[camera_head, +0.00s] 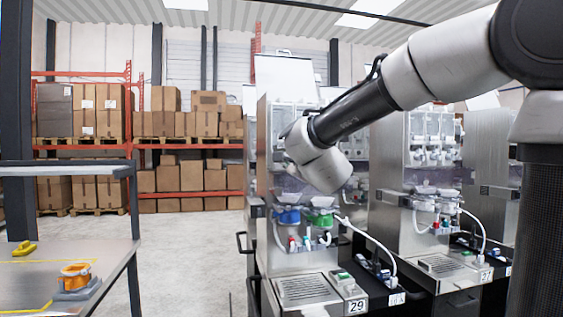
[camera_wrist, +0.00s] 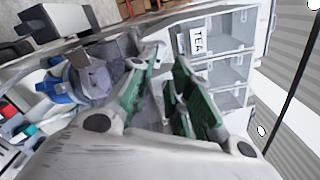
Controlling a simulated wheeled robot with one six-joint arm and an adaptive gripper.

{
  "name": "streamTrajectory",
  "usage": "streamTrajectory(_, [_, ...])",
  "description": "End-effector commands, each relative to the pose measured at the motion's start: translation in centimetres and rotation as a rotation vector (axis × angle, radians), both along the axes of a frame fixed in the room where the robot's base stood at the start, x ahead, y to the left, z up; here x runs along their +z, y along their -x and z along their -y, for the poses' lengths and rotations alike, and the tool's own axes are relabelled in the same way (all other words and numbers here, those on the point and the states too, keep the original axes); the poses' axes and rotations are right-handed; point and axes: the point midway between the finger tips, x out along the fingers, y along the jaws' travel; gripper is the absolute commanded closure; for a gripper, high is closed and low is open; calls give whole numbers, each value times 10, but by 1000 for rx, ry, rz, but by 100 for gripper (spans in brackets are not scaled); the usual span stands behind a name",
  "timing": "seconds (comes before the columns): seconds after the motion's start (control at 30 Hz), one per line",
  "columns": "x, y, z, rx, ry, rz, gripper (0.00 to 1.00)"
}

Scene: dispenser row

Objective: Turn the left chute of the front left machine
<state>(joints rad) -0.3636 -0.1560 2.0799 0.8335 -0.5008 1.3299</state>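The front left machine (camera_head: 300,265), labelled 29, has a blue chute (camera_head: 287,216) on its left and a green chute (camera_head: 321,218) on its right, both below clear bins. In the head view my wrist hangs above and in front of the chutes and hides my gripper's fingers. In the wrist view my gripper (camera_wrist: 167,58) has its green-padded fingers apart, with nothing clearly held between them. The blue chute (camera_wrist: 60,82) with a grey part lies left of the fingers, apart from them. I cannot make out the green chute in the wrist view.
Clear bins (camera_wrist: 225,65), one marked TEA, are right of the fingers in the wrist view. A second machine (camera_head: 425,215), labelled 27, stands to the right. A table (camera_head: 110,265) at left carries an orange item (camera_head: 75,276) and a yellow item (camera_head: 24,248).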

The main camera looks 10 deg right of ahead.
Motion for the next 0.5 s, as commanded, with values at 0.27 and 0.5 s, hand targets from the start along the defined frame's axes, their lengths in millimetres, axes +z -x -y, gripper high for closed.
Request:
streamTrajectory(0.27, [-1,-44,1,-3,0,-2,80])
streamTrajectory(0.5, [0,-71,1,-1,1,-1,80])
